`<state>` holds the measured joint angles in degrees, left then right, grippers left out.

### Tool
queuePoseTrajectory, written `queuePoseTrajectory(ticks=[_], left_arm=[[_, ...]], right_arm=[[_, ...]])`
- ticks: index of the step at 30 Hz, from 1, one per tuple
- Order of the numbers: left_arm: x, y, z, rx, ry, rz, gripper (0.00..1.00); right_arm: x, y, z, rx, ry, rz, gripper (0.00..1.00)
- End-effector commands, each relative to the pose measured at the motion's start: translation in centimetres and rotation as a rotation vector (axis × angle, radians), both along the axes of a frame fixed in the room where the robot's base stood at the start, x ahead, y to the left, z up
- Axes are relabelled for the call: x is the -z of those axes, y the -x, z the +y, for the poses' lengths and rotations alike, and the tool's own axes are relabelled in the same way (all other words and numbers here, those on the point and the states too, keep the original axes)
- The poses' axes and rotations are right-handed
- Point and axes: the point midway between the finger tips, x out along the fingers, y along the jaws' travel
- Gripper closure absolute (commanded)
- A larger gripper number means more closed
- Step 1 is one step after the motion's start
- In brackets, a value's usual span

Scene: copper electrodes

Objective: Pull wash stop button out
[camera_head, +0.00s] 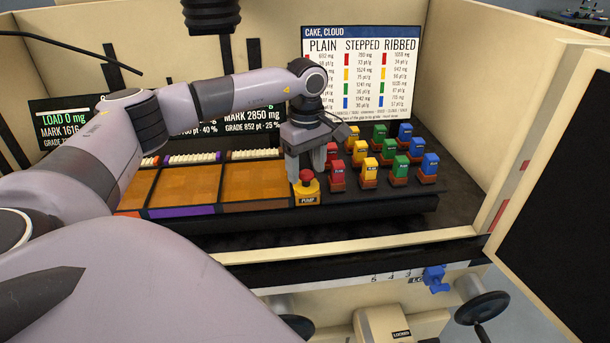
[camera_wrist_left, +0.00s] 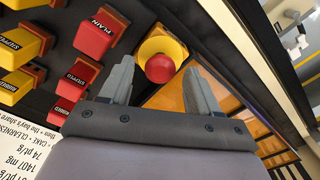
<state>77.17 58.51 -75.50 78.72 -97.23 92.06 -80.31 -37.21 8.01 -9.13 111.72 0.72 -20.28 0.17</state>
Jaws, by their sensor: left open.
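A red mushroom-shaped button (camera_head: 307,175) sits on a yellow block (camera_head: 306,190) at the front edge of the dark panel. The block has a small label that is hard to read. My left gripper (camera_head: 308,168) is open, pointing down just above and behind the button. In the left wrist view, the red button (camera_wrist_left: 160,68) shows between the two spread fingertips (camera_wrist_left: 158,72), with its yellow block (camera_wrist_left: 163,45) beyond. I cannot tell whether the fingers touch the button. My right gripper is not in view.
Several red, yellow, green and blue keys (camera_head: 382,154) stand close to the right of the button. Orange trays (camera_head: 254,181) lie to its left. A sign board (camera_head: 361,73) stands behind. A blue clip (camera_head: 435,279) and a handwheel (camera_head: 482,308) are in front, below the panel.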

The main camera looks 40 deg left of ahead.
Motion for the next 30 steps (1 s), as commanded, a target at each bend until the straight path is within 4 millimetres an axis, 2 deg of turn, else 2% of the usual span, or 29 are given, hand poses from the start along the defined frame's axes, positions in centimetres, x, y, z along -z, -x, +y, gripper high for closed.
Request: queuePoseTrajectory(ticks=[5,21,30], left_arm=[[-0.8,0.0,0.0,0.0,0.0,0.001,0.38],[-6.0,0.0,0.0,0.0,0.0,0.001,0.38],[-6.0,0.0,0.0,0.0,0.0,0.001,0.38]], right_arm=[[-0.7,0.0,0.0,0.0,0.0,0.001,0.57],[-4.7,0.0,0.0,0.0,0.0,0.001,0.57],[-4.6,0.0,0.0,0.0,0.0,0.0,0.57]])
